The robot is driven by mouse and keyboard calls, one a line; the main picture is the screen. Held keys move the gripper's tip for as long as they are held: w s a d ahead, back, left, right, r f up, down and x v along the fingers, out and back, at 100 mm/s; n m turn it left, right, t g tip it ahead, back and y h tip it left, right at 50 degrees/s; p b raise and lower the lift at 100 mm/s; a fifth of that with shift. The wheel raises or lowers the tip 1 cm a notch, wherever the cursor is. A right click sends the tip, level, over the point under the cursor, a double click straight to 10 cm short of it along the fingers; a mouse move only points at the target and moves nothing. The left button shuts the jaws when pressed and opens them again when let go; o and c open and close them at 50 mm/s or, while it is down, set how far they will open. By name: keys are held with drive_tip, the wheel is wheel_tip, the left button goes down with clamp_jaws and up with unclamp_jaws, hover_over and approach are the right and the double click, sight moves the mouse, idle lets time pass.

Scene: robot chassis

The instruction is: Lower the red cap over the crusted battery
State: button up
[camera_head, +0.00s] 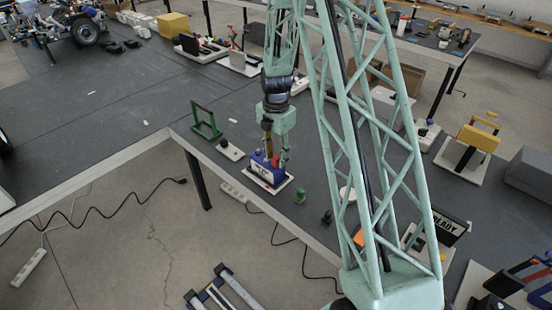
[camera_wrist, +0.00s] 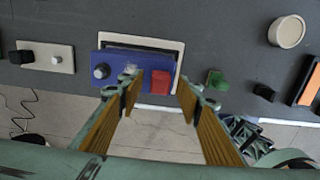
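The battery has a blue top and a pale body; in the head view it (camera_head: 262,171) stands on a white plate (camera_head: 285,186) near the table's front edge. In the wrist view the blue battery top (camera_wrist: 116,65) shows a grey round terminal (camera_wrist: 101,71) at the left, a pale lumpy patch near its middle and the red cap (camera_wrist: 160,83) at the right. My gripper (camera_wrist: 156,82) is open, its two tan-padded fingers apart, left and right of the red cap. In the head view my gripper (camera_head: 276,158) is right at the battery; contact cannot be told.
A green frame (camera_head: 206,122) and a white plate with a dark knob (camera_head: 230,150) stand left of the battery. A small green piece (camera_head: 300,195) and a dark knob (camera_head: 327,217) stand to its right. The table's front edge is close.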

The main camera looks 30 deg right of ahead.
wheel_tip(320, 180, up, 12)
drive_tip(key=shift+f, duration=0.25)
idle(0.6)
idle(1.0)
wheel_tip(320, 180, up, 13)
drive_tip(key=m+t+b, duration=0.1)
drive_tip(key=m+b, duration=0.1)
drive_tip(key=m, duration=0.3)
hover_over(276, 158)
drive_tip(key=s+a, duration=0.7)
drive_tip(key=s+a+r+m+t+b, duration=0.1)
drive_tip(key=s+a+r+m, duration=0.2)
drive_tip(key=s+r, duration=0.2)
drive_tip(key=s+a+r+m+b, duration=0.1)
drive_tip(key=s+a+r+m, duration=0.2)
drive_tip(key=s+r, duration=0.25)
drive_tip(key=s+a+m+b, duration=0.1)
drive_tip(key=s+a+m, duration=0.1)
drive_tip(key=s, duration=0.6)
drive_tip(key=s+a+r+m+t+b, duration=0.1)
drive_tip(key=s+a+m, duration=0.1)
drive_tip(key=s+m, duration=0.3)
drive_tip(key=s+a+r+m+t+b, duration=0.1)
drive_tip(key=s+a+m, duration=0.2)
drive_tip(key=s, duration=0.9)
drive_tip(key=shift+s+r+m+b, duration=0.15)
drive_tip(key=shift+s+m+b, duration=0.1)
drive_tip(key=shift+m+b, duration=0.05)
